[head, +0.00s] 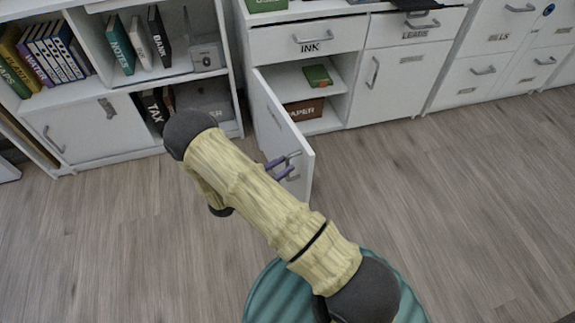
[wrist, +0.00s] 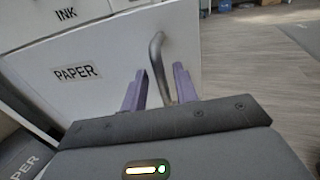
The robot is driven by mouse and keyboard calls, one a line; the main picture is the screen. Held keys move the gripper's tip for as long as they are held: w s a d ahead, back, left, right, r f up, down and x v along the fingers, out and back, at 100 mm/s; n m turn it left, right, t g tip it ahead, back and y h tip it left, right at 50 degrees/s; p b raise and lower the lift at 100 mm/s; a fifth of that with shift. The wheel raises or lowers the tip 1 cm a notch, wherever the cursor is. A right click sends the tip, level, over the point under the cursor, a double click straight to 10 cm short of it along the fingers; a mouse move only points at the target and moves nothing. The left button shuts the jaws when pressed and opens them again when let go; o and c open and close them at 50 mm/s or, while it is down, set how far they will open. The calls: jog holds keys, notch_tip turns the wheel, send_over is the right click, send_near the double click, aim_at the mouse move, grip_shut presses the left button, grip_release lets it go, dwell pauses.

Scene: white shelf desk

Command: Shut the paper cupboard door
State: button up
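The white paper cupboard door (head: 275,120) stands wide open in the head view, hinged at its left and swung out toward me. In the wrist view its outer face (wrist: 100,50) fills much of the picture, with a PAPER label. Its grey bar handle (wrist: 157,52) is upright there and runs down between the two purple fingers of my gripper (wrist: 160,88). The fingers are apart, one on each side of the handle, with gaps showing. In the head view my gripper (head: 281,165) is at the handle, near the door's free edge. My arm hides part of the door.
The open cupboard holds a brown box (head: 305,110) and a green book (head: 317,75). The INK drawer (head: 308,39) above is shut. An open bookshelf (head: 140,80) stands to the left, shut cupboards (head: 400,80) to the right. The wood floor (head: 440,200) right of the door is clear.

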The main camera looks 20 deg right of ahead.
jog(key=shift+x, duration=1.1)
jog(key=shift+c, duration=0.4)
grip_shut()
